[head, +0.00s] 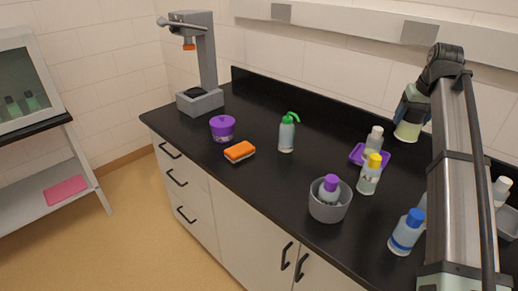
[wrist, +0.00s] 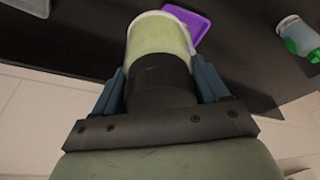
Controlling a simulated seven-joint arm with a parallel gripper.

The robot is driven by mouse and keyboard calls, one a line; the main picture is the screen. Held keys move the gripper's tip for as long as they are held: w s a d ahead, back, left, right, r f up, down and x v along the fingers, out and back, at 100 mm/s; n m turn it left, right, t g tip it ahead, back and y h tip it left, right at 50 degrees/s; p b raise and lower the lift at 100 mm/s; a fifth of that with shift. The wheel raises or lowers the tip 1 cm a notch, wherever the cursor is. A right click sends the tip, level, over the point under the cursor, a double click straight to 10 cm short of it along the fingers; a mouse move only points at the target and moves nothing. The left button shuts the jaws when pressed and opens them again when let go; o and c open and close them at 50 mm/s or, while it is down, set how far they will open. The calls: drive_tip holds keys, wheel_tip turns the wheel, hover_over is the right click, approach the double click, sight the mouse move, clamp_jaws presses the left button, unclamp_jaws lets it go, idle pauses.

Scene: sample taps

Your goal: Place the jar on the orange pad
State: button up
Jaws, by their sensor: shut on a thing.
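My gripper (head: 412,106) is shut on a jar (head: 407,130) and holds it above the back right of the black bench. The jar has a pale yellow-green body and a dark upper part between my fingers. It also shows in the wrist view (wrist: 160,36), with my gripper (wrist: 160,85) around its dark end. An orange, sponge-like block (head: 239,150) with a paler lower edge lies at the left front of the bench, far from the jar. It is the only flat orange thing on the bench, but I cannot tell if it is the pad.
A purple tray (head: 384,164) with a bottle, a yellow-capped bottle (head: 369,175), a grey pot (head: 329,210) and a blue-capped bottle (head: 406,232) crowd the right.

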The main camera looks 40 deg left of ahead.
drive_tip(key=s+a+n, duration=0.2)
drive_tip(key=s+a, duration=0.2)
drive_tip(key=a, duration=1.3)
drive_tip(key=n+g+y, duration=0.1)
drive_tip(key=n+g, duration=0.1)
drive_tip(key=n, duration=0.2)
hover_over(239, 148)
wheel_tip(239, 148, down, 4)
drive_tip(key=shift+w+f, duration=0.1)
drive_tip(key=shift+f, duration=5.45)
drive_tip(key=shift+f, duration=0.15)
drive_tip(key=o, duration=1.2)
